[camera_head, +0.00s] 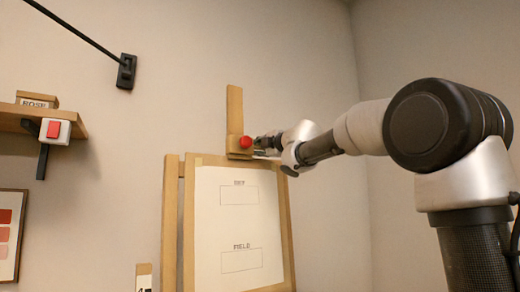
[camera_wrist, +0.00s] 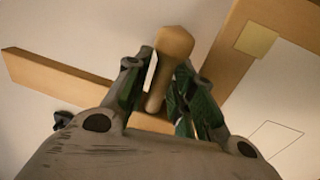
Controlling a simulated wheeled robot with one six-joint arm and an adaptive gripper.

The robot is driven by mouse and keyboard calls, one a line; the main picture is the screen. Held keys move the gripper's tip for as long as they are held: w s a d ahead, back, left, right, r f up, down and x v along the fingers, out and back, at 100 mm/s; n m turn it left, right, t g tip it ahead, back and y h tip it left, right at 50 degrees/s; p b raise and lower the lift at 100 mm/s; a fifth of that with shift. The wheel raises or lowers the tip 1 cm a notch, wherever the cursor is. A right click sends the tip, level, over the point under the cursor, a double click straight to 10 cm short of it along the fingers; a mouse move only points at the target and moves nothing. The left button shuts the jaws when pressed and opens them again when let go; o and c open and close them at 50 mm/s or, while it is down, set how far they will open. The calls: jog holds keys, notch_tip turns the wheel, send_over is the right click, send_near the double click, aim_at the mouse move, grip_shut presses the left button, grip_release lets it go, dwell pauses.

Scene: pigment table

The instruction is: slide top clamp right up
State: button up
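The wooden top clamp (camera_head: 236,155) sits at the top edge of the easel board, on the upright mast (camera_head: 235,108). A red knob (camera_head: 245,142) is on its front. My gripper (camera_head: 262,146) is at the right side of the clamp, close to the knob. The fingers are partly spread, and a light gap shows between the peg and the left finger. Contact on the right side is hard to make out.
A white sheet (camera_head: 237,225) with two marked boxes covers the easel board, and a side post (camera_head: 170,220) stands to its left. Free room lies above the clamp beside the mast.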

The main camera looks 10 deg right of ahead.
grip_shut()
jog(key=shift+r, duration=0.1)
jog(key=shift+w+r, duration=0.15)
jog(key=shift+r, duration=1.3)
jog(key=shift+w+r, duration=0.1)
jog(key=shift+r, duration=1.3)
grip_release()
jog(key=v, duration=1.2)
